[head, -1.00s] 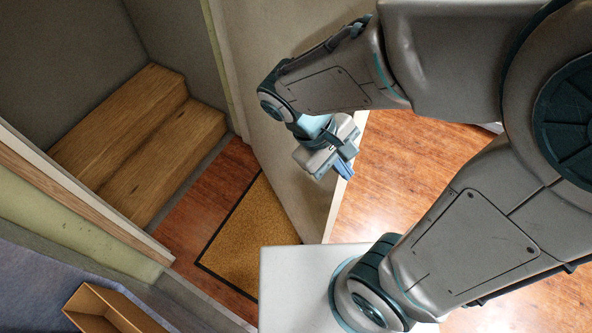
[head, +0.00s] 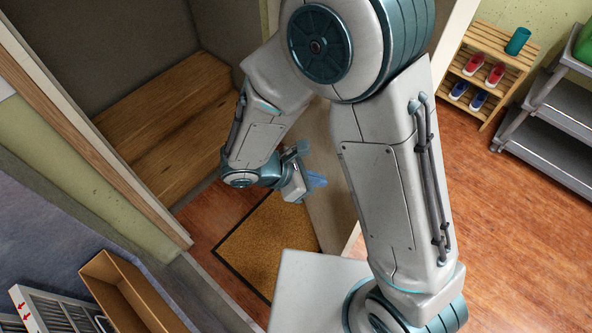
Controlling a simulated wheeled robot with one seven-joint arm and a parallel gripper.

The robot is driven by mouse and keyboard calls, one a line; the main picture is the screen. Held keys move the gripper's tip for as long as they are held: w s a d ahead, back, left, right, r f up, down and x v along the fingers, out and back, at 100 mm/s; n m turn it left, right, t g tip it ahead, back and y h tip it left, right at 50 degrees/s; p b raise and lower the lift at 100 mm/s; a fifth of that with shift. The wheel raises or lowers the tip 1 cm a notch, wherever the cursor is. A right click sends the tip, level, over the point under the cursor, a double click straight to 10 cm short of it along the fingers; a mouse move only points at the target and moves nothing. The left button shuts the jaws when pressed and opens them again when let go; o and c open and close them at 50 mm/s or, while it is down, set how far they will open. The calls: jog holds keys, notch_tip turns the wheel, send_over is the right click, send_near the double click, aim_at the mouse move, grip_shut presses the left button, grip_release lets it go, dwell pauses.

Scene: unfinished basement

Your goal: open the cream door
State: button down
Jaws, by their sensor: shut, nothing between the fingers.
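The cream door (head: 330,196) stands open, swung out from its frame, with wooden steps (head: 160,110) showing through the doorway. Its pale free edge (head: 351,238) faces me. My arm hides much of the door's upper part, and no handle is visible. My gripper (head: 317,181) is at the door's doorway-side face, with its blue fingers pointing right toward the panel. The fingers are shut and hold nothing. I cannot tell whether they touch the door.
A brown doormat (head: 262,245) lies at the threshold. An open cardboard-coloured box (head: 125,290) is at lower left. A wooden shoe rack (head: 488,70) and a grey shelf cart (head: 560,110) stand at upper right. The wood floor (head: 510,220) at right is clear.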

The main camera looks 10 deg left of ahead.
jog(key=w+d+f+p, duration=0.2)
jog(key=w+d+f, duration=0.2)
jog(key=d, duration=0.3)
jog(key=shift+d, duration=0.4)
jog(key=shift+f, duration=0.1)
